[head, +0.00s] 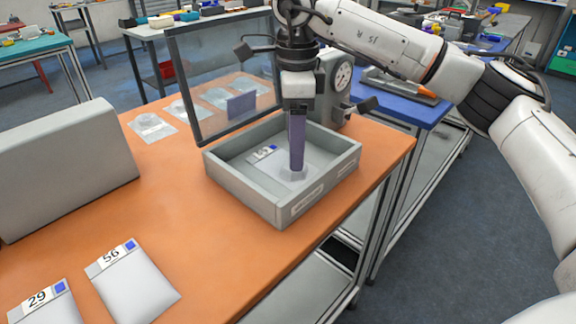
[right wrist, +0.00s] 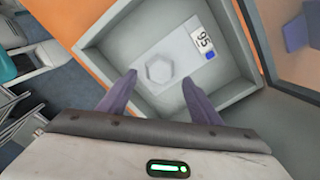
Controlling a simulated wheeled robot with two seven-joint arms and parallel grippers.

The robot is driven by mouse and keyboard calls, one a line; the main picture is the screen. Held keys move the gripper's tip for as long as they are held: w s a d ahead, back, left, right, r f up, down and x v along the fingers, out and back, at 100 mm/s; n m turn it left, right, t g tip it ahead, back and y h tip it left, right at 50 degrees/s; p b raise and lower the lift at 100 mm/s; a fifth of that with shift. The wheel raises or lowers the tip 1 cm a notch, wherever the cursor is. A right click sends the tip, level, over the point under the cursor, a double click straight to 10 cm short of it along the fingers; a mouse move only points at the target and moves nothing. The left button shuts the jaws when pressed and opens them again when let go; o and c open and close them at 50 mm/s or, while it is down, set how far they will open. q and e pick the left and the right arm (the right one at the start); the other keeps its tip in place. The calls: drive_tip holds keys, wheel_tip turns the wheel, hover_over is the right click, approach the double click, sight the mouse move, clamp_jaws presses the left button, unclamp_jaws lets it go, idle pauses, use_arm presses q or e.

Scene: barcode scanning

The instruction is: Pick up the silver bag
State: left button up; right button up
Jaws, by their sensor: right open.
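A silver-grey bag (head: 265,163) with a white number label and a blue square lies flat in a grey open tray (head: 236,199). In the right wrist view the bag (right wrist: 180,58) shows a hexagonal bulge, and its label sits toward the upper right. My right gripper (head: 297,170) points down into the tray, over the bag's bulge. Its two purple fingers are apart in the right wrist view (right wrist: 158,77), with the bulge between and beyond their tips. Whether the tips touch the bag I cannot tell. My left gripper is out of view.
Two more bags, labelled 29 (head: 48,309) and 56 (head: 135,288), lie at the front left of the orange table (head: 160,208). A grey box (head: 68,165) stands at left. A framed clear panel (head: 205,75) and a dial gauge (head: 343,77) stand behind the tray.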

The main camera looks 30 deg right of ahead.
wheel_tip(320, 180, down, 4)
drive_tip(key=shift+r, duration=0.2)
drive_tip(key=c, duration=1.2)
drive_tip(key=shift+r, duration=0.1)
